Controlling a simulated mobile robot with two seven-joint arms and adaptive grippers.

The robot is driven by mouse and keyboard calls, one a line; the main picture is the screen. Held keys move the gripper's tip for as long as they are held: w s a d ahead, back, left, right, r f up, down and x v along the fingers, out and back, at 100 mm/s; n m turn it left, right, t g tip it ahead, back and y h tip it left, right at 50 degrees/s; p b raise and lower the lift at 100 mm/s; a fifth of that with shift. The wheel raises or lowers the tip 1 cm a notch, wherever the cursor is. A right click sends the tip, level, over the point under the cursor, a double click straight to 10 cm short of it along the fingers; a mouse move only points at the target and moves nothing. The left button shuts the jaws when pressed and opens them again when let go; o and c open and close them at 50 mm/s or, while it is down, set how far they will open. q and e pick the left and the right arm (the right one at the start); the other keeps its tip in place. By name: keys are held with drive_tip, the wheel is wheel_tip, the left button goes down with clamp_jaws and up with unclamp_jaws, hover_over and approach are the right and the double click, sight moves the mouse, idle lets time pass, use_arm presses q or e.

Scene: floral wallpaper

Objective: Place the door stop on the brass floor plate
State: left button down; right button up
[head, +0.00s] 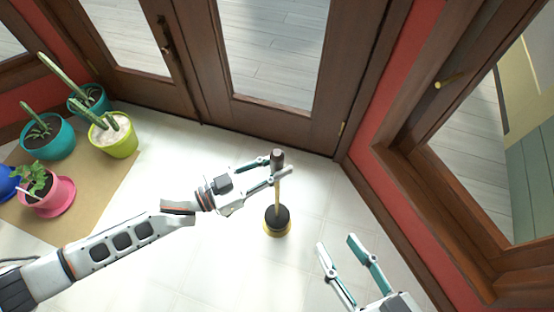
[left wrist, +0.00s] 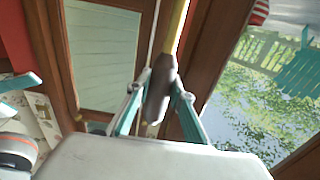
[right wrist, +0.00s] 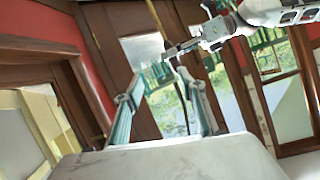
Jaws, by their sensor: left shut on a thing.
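The door stop (head: 277,216) has a dark grip at the top, a thin brass rod and a round black base. It stands about upright near the double doors. My left gripper (head: 274,170) is shut on its dark grip, which also shows between the fingers in the left wrist view (left wrist: 160,88). A gold rim, seemingly the brass floor plate (head: 278,235), shows around the lower side of the base; the base hides the rest. I cannot tell whether base and plate touch. My right gripper (head: 338,243) is open and empty, to the lower right of the door stop.
Potted cacti (head: 114,135) and a pink pot (head: 48,196) stand on a tan mat (head: 100,205) at the left. Brown double doors (head: 270,115) close off the back. A red wall with a window (head: 470,170) bounds the right. The pale tiled floor around the door stop is clear.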

use_arm(q)
wheel_tip(320, 180, down, 3)
drive_tip(key=shift+d+r+b, duration=0.1)
drive_tip(key=shift+b, duration=0.65)
drive_tip(key=shift+f, duration=0.35)
drive_tip(key=shift+w+r, duration=0.1)
drive_tip(key=shift+r, duration=0.05)
use_arm(e)
drive_tip(key=shift+s+a+f+m+y, duration=0.2)
drive_tip(key=shift+s+a+m, duration=0.1)
drive_tip(key=shift+a+m, duration=0.25)
drive_tip(key=shift+s+a+f+m+y, duration=0.1)
drive_tip(key=shift+s+a+f+m, duration=0.15)
drive_tip(key=shift+a+m, duration=0.3)
use_arm(q)
drive_tip(key=c, duration=2)
unclamp_jaws()
drive_tip(key=shift+f, duration=0.5)
drive_tip(key=shift+c, duration=0.2)
drive_tip(key=shift+o, duration=1.3)
use_arm(e)
drive_tip(key=shift+s+a, duration=0.1)
